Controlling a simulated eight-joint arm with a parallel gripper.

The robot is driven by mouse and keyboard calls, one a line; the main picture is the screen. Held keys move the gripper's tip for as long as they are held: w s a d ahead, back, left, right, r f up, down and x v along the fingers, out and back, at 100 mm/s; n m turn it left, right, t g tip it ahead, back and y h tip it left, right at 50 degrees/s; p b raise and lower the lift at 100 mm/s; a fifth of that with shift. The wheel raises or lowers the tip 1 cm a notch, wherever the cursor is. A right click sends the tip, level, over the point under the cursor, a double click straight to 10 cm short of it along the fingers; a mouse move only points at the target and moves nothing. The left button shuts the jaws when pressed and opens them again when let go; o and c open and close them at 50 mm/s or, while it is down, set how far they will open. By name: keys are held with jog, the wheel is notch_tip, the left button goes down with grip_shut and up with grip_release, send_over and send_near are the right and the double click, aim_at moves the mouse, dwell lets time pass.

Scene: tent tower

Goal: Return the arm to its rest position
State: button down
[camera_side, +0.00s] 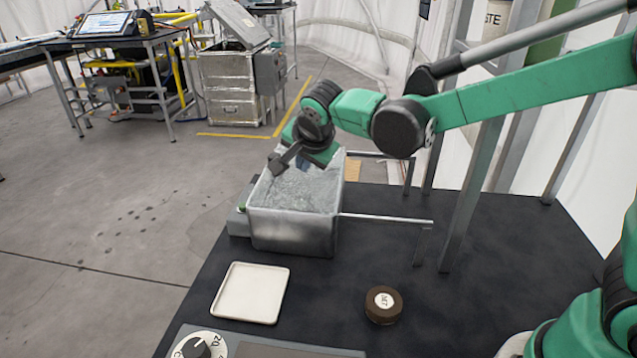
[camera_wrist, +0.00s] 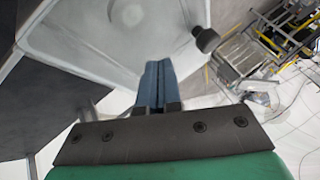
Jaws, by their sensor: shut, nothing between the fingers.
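My green arm reaches in from the right in the side view. In the wrist view, the two dark blue-grey fingers of my gripper (camera_wrist: 157,75) lie together, shut with nothing held. Grey, rough-looking contents show inside the bin in the side view. I cannot tell from the side view whether the fingers touch the bin's rim.
A white square tray (camera_side: 250,292) and a dark round puck with a pale label (camera_side: 383,305) lie on the black table (camera_side: 490,280). A scale with a dial (camera_side: 200,346) is at the front edge. Metal posts (camera_side: 473,190) and a thin rail (camera_side: 385,219) stand right of the bin.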

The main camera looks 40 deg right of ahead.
jog(key=v, duration=0.8)
jog(key=s+d+f+n+y, duration=0.1)
jog(key=s+d+f+n, duration=0.1)
jog(key=s+n, duration=0.4)
jog(key=s+d+f+n+y, duration=0.1)
jog(key=s+d+f+n, duration=0.2)
jog(key=s+n, duration=0.3)
jog(key=shift+d+f+n+y, duration=0.3)
jog(key=shift+d+n, duration=0.2)
jog(key=shift+d, duration=0.4)
